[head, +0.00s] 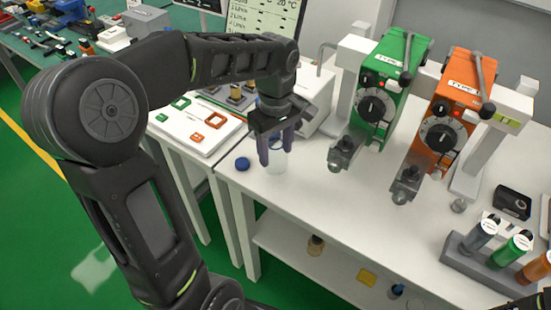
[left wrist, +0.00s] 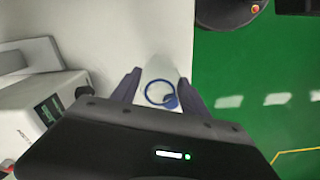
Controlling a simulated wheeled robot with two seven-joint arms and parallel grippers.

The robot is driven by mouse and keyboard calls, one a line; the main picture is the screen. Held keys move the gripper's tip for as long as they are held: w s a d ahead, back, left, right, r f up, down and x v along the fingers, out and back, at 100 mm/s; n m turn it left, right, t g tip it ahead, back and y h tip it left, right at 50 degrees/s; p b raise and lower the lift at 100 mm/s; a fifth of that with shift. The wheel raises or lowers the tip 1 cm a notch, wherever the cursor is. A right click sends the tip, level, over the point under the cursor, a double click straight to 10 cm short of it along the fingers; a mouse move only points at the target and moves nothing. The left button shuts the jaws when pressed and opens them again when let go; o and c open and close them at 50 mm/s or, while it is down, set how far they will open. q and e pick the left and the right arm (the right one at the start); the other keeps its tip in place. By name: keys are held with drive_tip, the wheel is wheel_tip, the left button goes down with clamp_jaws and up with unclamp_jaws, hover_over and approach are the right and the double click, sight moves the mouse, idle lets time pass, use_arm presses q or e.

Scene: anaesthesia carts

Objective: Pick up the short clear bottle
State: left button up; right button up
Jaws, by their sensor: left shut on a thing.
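The short clear bottle (head: 277,167) is at the near left part of the white table and looks upright. My left gripper (head: 276,157) points down with its two fingers on either side of the bottle, shut on it. I cannot tell whether its base touches the table. In the left wrist view the bottle's round blue rim (left wrist: 160,93) shows between the fingertips of my left gripper (left wrist: 161,92).
A blue cap (head: 242,164) lies on the table left of the bottle. A green device (head: 390,85) and an orange device (head: 452,105) stand to the right. A rack (head: 480,264) of cylinders is at far right. The table's front edge is close to the bottle.

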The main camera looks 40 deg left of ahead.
use_arm(q)
wheel_tip(320, 180, up, 6)
drive_tip(key=shift+f, duration=0.15)
